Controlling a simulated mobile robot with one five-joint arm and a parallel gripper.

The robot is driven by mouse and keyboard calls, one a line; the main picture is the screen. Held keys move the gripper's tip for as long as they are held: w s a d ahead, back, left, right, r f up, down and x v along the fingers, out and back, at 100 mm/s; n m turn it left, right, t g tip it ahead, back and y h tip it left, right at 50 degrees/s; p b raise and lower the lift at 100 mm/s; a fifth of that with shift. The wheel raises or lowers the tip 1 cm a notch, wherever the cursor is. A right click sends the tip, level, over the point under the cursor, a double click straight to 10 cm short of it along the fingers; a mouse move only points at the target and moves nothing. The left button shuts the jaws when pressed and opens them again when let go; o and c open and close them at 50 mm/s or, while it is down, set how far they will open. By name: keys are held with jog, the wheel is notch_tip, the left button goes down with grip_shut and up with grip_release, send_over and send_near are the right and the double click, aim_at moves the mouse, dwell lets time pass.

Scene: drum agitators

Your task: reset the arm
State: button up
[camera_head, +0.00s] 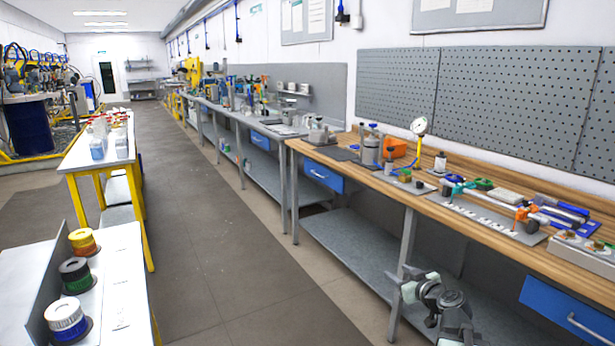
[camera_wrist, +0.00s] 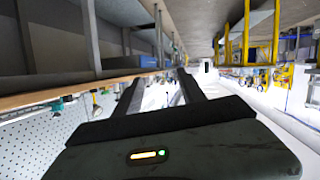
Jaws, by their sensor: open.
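My gripper (camera_wrist: 160,77) shows in the wrist view with two dark fingers spread apart and nothing between them. The wrist view is upside down. In the head view, the end of my arm, with my gripper (camera_head: 410,283), is at the lower right. It is in front of the wooden workbench (camera_head: 290,145), below the level of its top. It appears apart from the bench and its lower shelf, though the exact gap is hard to tell. The lower part of my arm is cut off by the frame edge.
The workbench carries a dial gauge (camera_head: 418,127), an orange block (camera_head: 396,147) and several tools. A blue drawer (camera_head: 568,309) is close to my arm at right. Spools (camera_head: 66,322) stand on a white table at left. The aisle floor (camera_head: 225,240) is clear.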

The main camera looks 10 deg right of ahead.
jog(key=a+f+n+g+y, duration=0.2)
jog(key=a+f+g, duration=0.15)
jog(key=a, duration=1.15)
jog(key=s+a+f+g+h, duration=0.1)
jog(key=s+a+f+g, duration=0.6)
jog(key=s+a+f, duration=0.35)
jog(key=s+d+f+m+g+h, duration=0.2)
jog(key=s+d+m+g+h, duration=0.25)
jog(key=s+d, duration=0.25)
notch_tip(320, 180, up, 17)
jog(key=m+p, duration=0.1)
jog(key=p, duration=1.6)
jog(key=shift+f+t+y, duration=0.2)
jog(key=shift+t+y, duration=0.2)
jog(key=shift+y, duration=0.05)
jog(key=shift+a+m, duration=0.1)
jog(key=shift+m, duration=0.15)
jog(key=shift+c, duration=1.3)
